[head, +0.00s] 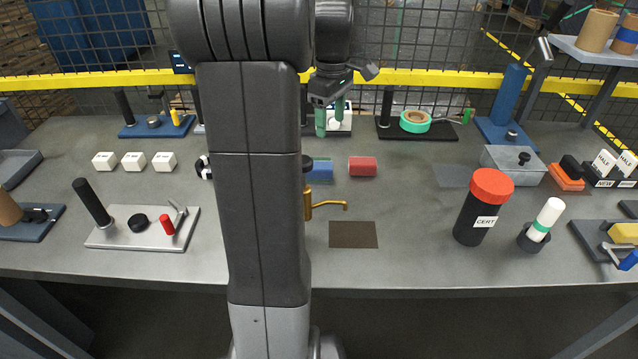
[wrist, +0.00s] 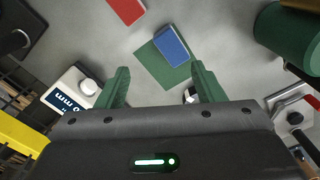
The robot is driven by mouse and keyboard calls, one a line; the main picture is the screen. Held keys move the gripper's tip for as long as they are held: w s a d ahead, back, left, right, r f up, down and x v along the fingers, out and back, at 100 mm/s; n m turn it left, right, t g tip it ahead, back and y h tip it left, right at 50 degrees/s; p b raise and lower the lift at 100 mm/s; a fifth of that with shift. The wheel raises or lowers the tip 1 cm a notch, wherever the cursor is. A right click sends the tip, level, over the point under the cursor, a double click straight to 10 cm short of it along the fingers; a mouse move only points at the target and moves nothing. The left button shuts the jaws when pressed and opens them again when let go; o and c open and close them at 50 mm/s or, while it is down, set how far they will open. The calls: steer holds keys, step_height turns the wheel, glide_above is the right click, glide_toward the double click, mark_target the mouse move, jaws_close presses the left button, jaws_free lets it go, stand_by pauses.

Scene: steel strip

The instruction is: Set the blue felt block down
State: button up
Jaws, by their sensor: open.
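The blue felt block (head: 320,170) lies on the bench, its left side partly hidden behind my arm in the head view. In the wrist view the blue felt block (wrist: 171,46) rests on a green square patch (wrist: 152,60), lying across part of it. My gripper (head: 331,119) is open and empty, its green fingers above the far part of the bench, beyond the block and apart from it. In the wrist view the gripper (wrist: 162,86) shows nothing held between its fingers, and the block is ahead of the fingertips.
A red block (head: 362,166) lies right of the blue one; it also shows in the wrist view (wrist: 126,10). A brass hook (head: 326,205) and a brown square patch (head: 353,234) are nearer. A black canister with a red lid (head: 483,207) stands at right.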

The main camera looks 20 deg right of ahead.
steer(key=n+b, duration=0.2)
steer(key=n, duration=0.1)
steer(key=n+b, duration=0.3)
glide_above(332, 165)
steer(key=f, duration=0.7)
steer(key=shift+d+f, duration=0.3)
steer(key=shift+f, duration=0.1)
steer(key=shift+a+f+b, duration=0.2)
steer(key=shift+f, duration=1.15)
steer(key=shift+a+f+b, duration=0.15)
steer(key=shift+f+b, duration=0.05)
steer(key=shift+f, duration=1.15)
steer(key=c, duration=1.1)
